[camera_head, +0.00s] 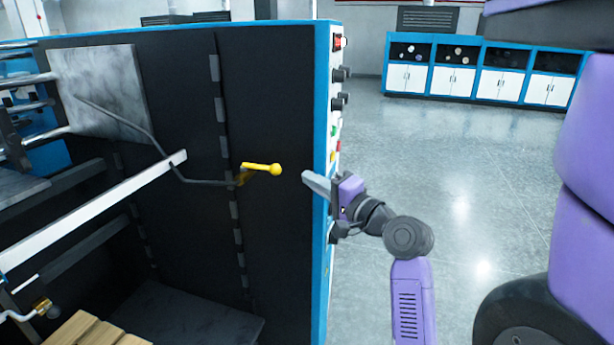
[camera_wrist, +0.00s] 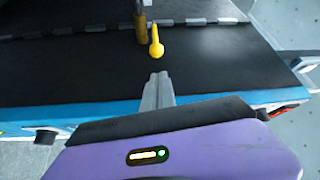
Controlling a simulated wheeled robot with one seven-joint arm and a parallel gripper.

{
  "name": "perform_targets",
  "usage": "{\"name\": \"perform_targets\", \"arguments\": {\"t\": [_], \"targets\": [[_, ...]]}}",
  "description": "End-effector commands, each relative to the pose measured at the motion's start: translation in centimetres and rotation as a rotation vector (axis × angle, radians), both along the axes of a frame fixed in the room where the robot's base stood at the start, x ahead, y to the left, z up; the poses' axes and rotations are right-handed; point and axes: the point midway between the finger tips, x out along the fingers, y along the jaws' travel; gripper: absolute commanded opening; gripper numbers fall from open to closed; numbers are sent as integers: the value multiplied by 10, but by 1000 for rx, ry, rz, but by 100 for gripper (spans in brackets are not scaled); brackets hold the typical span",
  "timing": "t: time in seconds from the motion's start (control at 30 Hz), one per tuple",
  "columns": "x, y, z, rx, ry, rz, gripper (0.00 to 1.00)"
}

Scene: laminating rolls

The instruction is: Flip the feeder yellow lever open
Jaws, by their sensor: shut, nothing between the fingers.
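The yellow lever (camera_head: 262,169) sticks out from the dark side panel of the feeder (camera_head: 285,120), pointing right with a round knob at its end. In the wrist view the lever (camera_wrist: 156,42) shows just beyond my fingertips, its knob toward me. My gripper (camera_head: 306,177) is shut and empty, to the right of the knob at about the same height in the head view. A gap shows between the fingertips and the knob. The shut fingers also show in the wrist view (camera_wrist: 160,78). The lever's base meets a bent dark rod (camera_head: 205,182).
The feeder's blue front edge (camera_head: 321,120) lies beside my gripper, with knobs and buttons (camera_head: 339,102) on its face. A white bar (camera_head: 95,212) crosses the left side. Blue and white cabinets (camera_head: 480,75) stand far back. The floor at right is clear.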

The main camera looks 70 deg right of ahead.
Motion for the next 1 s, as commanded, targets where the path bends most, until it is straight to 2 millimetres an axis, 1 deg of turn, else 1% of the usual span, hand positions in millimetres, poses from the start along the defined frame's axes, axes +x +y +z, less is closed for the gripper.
{"name": "perform_targets", "arguments": {"t": [0.03, 0.2, 0.3, 0.43, 0.63, 1.0], "targets": [[8, -4, 3, -1, 0, 3, 0], [35, -19, 5, 0, 0, 2, 0], [48, -27, 6, -1, 0, 1, 0], [62, -35, 6, 0, 0, 2, 0], [71, -41, 6, -1, 1, 0, 0], [72, -41, 6, -1, 0, -1, 0]]}}
